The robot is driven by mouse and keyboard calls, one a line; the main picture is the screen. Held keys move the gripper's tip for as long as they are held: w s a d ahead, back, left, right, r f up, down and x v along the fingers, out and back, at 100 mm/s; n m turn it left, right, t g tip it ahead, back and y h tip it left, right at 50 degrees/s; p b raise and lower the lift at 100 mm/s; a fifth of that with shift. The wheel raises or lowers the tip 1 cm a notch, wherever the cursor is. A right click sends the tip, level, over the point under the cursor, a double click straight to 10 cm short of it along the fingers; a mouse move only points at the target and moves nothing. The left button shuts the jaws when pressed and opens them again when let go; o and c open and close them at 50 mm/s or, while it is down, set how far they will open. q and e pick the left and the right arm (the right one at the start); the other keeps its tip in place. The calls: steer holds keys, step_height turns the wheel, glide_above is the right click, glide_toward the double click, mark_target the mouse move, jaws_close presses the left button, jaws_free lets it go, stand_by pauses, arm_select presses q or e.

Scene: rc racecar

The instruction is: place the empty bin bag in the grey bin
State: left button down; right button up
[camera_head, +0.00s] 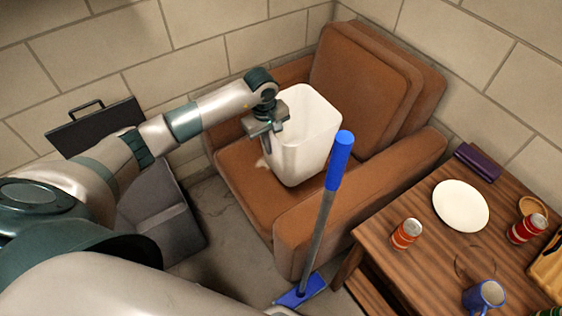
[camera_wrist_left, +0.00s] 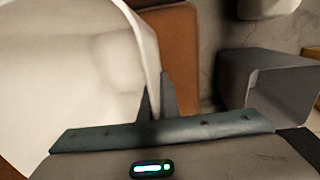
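A white open-topped container (camera_head: 308,139) stands at the brown armchair's seat. It looks like a stiff bin, and I cannot tell whether it is the bin bag or holds one. It fills the left of the left wrist view (camera_wrist_left: 60,75). My left gripper (camera_head: 266,136) is at its near left rim. In the left wrist view, the fingers (camera_wrist_left: 157,100) are close together, on either side of the rim. Whether they grip it is unclear. A grey bin (camera_head: 165,222) stands on the floor at left, partly hidden by my left arm. My right gripper is not in view.
A brown armchair (camera_head: 405,165) stands against the walls. A blue-handled tool (camera_head: 322,220) stands upright before it. At right, a wooden table (camera_head: 425,262) carries a plate (camera_head: 461,205), cans (camera_head: 406,234) and a mug (camera_head: 484,297). A dark panel with a handle (camera_head: 95,127) is behind my left arm.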

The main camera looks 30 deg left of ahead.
arm_select(q)
steer(key=shift+f, duration=0.1)
step_height(320, 180, down, 10)
steer(key=p, duration=0.1)
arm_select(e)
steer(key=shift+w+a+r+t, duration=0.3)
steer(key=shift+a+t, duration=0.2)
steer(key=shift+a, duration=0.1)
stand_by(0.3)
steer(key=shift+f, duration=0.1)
arm_select(q)
steer(key=shift+f, duration=0.15)
